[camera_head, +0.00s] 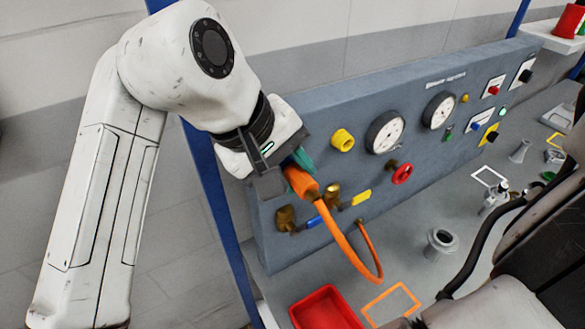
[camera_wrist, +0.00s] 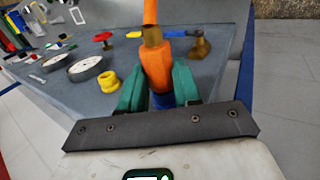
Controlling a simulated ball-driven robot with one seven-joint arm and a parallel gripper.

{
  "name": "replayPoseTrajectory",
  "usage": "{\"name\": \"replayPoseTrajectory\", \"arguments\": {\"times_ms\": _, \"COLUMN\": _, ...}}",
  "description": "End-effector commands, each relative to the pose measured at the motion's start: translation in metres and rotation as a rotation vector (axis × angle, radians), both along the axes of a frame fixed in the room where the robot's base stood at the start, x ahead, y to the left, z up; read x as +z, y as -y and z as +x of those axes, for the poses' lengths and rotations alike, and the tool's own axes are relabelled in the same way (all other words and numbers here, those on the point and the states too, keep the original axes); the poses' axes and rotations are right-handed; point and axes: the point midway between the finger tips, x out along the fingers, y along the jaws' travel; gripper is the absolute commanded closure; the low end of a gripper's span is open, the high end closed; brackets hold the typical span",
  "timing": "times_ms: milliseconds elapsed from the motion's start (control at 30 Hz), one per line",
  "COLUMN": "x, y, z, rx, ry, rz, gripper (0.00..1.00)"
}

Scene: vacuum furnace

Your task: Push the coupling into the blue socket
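My gripper (camera_head: 291,172) has its teal fingers closed around the orange coupling (camera_head: 300,182) at the left part of the grey panel. In the wrist view the coupling (camera_wrist: 156,68) sits between the two fingers of my gripper (camera_wrist: 159,88), with its brass hose end pointing to the top of the picture. A blue part, probably the blue socket (camera_wrist: 163,101), shows between the fingers against the coupling's near end. I cannot tell how far the coupling is in it. In the head view my gripper hides this spot.
An orange hose (camera_head: 345,247) loops from the coupling to a fitting below. A yellow socket (camera_head: 342,140) is close to the right, then gauges (camera_head: 386,132) and a red handwheel (camera_head: 402,174). Brass valves (camera_head: 286,218) sit below. A red tray (camera_head: 325,309) lies on the bench.

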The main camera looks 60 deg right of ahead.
Motion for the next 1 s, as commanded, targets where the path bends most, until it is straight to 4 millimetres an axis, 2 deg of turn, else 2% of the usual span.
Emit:
{"name": "replayPoseTrajectory", "arguments": {"times_ms": 33, "x": 0.0, "y": 0.0, "z": 0.001, "rx": 0.004, "ry": 0.002, "rz": -0.003, "gripper": 0.62}}
{"name": "replayPoseTrajectory", "arguments": {"times_ms": 267, "x": 0.001, "y": 0.001, "z": 0.002, "rx": 0.006, "ry": 0.003, "rz": -0.003, "gripper": 0.4}}
{"name": "replayPoseTrajectory", "arguments": {"times_ms": 567, "x": 0.002, "y": 0.0, "z": 0.003, "rx": 0.007, "ry": 0.004, "rz": -0.004, "gripper": 0.39}}
{"name": "replayPoseTrajectory", "arguments": {"times_ms": 767, "x": 0.023, "y": -0.01, "z": 0.01, "rx": 0.008, "ry": 0.007, "rz": -0.003, "gripper": 0.39}}
{"name": "replayPoseTrajectory", "arguments": {"times_ms": 1000, "x": 0.062, "y": -0.03, "z": 0.022, "rx": 0.005, "ry": 0.004, "rz": -0.002, "gripper": 0.39}}
